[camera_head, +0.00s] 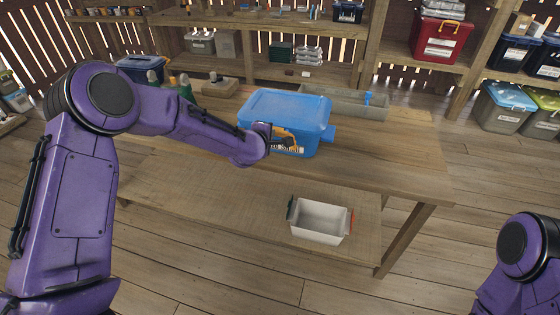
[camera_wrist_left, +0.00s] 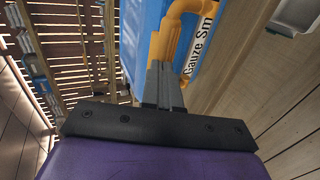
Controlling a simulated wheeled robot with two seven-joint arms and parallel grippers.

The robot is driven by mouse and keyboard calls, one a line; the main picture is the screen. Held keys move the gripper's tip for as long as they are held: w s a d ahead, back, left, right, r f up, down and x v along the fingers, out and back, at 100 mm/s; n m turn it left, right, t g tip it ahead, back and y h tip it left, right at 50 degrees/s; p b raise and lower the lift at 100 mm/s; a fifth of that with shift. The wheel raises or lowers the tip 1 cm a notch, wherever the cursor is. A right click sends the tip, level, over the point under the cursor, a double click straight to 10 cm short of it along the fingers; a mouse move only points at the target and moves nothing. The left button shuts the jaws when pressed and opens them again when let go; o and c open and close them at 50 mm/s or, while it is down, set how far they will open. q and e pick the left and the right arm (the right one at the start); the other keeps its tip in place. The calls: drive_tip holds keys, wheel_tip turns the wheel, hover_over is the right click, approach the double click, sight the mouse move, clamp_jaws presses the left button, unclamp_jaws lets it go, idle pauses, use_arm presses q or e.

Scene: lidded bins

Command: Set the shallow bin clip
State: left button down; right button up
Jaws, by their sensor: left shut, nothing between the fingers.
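A blue lidded bin (camera_head: 285,108) stands on the workbench, and its lid looks down on the rim. An orange clip (camera_head: 288,135) is on its near side, above a white label. In the left wrist view the clip (camera_wrist_left: 166,40) shows as an orange frame beside the label "Gauze Sm" (camera_wrist_left: 200,42). My left gripper (camera_head: 274,131) is at the bin's near side, by the clip. In the wrist view its shut, empty fingers (camera_wrist_left: 160,68) reach to the clip's lower part; whether they touch it is unclear. The right gripper is out of view.
A long grey tray (camera_head: 350,104) lies behind the bin on the workbench (camera_head: 400,165). Bottles (camera_head: 186,88) and a wooden block (camera_head: 215,86) stand behind my left arm. A white open bin (camera_head: 320,219) sits lower down. The bench top to the right is clear.

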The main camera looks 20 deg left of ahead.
use_arm(q)
drive_tip(key=shift+w+r+p, duration=0.1)
drive_tip(key=shift+r+p, duration=0.6)
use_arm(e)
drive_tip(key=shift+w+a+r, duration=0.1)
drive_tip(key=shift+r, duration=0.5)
